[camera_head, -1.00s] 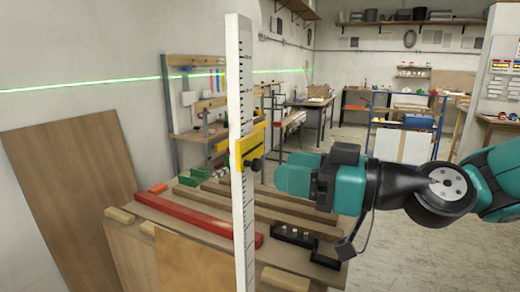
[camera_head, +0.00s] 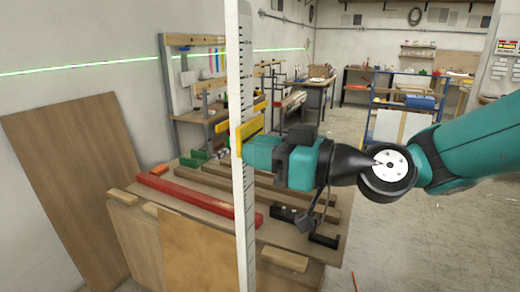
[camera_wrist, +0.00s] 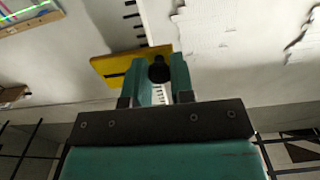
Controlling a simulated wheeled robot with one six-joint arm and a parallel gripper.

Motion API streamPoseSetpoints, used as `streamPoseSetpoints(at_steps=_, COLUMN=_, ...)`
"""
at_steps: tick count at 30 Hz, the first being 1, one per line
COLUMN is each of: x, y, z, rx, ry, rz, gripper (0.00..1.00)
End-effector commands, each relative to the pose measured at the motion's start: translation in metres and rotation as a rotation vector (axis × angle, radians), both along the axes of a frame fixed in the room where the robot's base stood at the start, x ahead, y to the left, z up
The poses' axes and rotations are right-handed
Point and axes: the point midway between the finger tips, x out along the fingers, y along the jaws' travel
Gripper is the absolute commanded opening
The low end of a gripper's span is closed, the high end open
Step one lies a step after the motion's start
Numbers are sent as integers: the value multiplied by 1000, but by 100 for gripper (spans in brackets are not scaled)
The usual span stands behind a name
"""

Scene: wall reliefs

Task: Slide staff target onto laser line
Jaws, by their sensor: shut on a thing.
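The yellow staff target (camera_head: 224,128) sits on the upright white staff (camera_head: 235,90) with black graduation marks. My gripper (camera_head: 247,150) is at the target from the right. In the wrist view the teal fingers of my gripper (camera_wrist: 160,72) are shut on the target's black knob (camera_wrist: 159,70). The yellow plate (camera_wrist: 115,66) shows beside and behind the fingers. The gripper hides the knob in the head view.
A wooden bench (camera_head: 185,206) with a red bar (camera_head: 190,197) and several wooden strips stands around the staff's lower part. A brown board (camera_head: 70,175) leans on the left wall. Open floor (camera_head: 430,240) lies to the right.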

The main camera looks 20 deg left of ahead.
Motion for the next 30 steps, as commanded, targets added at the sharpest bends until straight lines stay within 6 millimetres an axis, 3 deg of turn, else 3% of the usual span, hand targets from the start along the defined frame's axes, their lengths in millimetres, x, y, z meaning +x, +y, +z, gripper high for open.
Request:
streamPoseSetpoints(at_steps=4, x=0, y=0, z=13, rx=3, ry=-5, rz=0, gripper=0)
streamPoseSetpoints(at_steps=12, x=0, y=0, z=63, rx=3, ry=-5, rz=0, gripper=0)
streamPoseSetpoints(at_steps=23, x=0, y=0, z=67, rx=1, ry=1, rz=0, gripper=0)
streamPoseSetpoints(at_steps=24, x=0, y=0, z=67, rx=0, ry=1, rz=0, gripper=29)
streamPoseSetpoints(at_steps=26, x=0, y=0, z=67, rx=0, ry=1, rz=0, gripper=43)
streamPoseSetpoints(at_steps=30, x=0, y=0, z=67, rx=0, ry=0, rz=0, gripper=46)
